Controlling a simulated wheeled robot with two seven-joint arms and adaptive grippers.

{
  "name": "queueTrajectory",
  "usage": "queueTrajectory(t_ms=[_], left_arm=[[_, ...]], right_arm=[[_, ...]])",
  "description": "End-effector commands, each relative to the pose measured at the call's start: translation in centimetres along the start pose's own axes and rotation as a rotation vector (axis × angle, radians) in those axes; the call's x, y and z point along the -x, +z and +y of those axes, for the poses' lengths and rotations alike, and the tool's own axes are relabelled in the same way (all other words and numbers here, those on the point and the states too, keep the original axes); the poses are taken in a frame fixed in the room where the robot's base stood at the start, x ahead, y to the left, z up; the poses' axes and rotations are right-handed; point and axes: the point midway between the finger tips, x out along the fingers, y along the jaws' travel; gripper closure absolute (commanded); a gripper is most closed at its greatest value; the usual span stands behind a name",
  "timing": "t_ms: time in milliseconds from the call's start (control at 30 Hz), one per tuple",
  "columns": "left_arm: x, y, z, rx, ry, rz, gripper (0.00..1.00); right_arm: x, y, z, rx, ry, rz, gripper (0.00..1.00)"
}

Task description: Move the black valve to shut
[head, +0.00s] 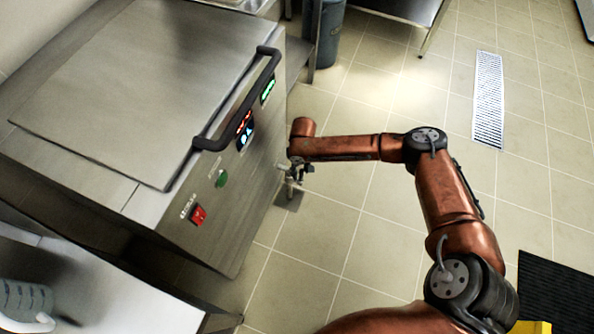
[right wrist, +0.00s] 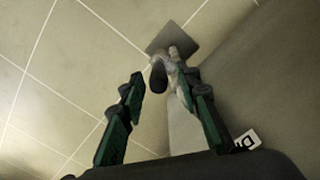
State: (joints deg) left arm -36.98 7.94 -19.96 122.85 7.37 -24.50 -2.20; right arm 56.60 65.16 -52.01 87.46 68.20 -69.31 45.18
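The black valve shows in the right wrist view as a dark, rounded handle (right wrist: 158,77) on a pale metal fitting (right wrist: 177,42), low at the front of the stainless appliance (head: 233,215). My right gripper (right wrist: 161,83) is open, with its two green-and-black fingers on either side of the handle. I cannot tell whether either finger touches it. In the head view my right gripper (head: 299,168) is small beside the appliance's front, and the handle is hard to make out there. My left gripper is not in view.
A black bar handle (head: 245,105) sticks out from the appliance's lid. A red switch (head: 198,214) and lit displays are on its front. A dark square plate (head: 289,198) lies on the floor below the fitting. A grey bin (head: 326,35) stands behind.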

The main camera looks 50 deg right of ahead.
Motion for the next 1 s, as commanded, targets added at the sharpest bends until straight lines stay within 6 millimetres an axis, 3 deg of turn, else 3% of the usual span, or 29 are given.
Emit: queueTrajectory(t_ms=[333, 767, 1000], left_arm=[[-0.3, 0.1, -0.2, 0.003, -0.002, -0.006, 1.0], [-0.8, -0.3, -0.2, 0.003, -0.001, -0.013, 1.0], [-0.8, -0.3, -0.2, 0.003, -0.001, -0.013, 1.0]], right_arm=[[-0.8, -0.5, -0.3, 0.002, 0.002, -0.01, 0.69], [-1.6, -0.7, 0.0, -0.002, 0.006, -0.023, 0.99], [-1.6, -0.7, -0.1, -0.001, 0.005, -0.023, 1.0]])
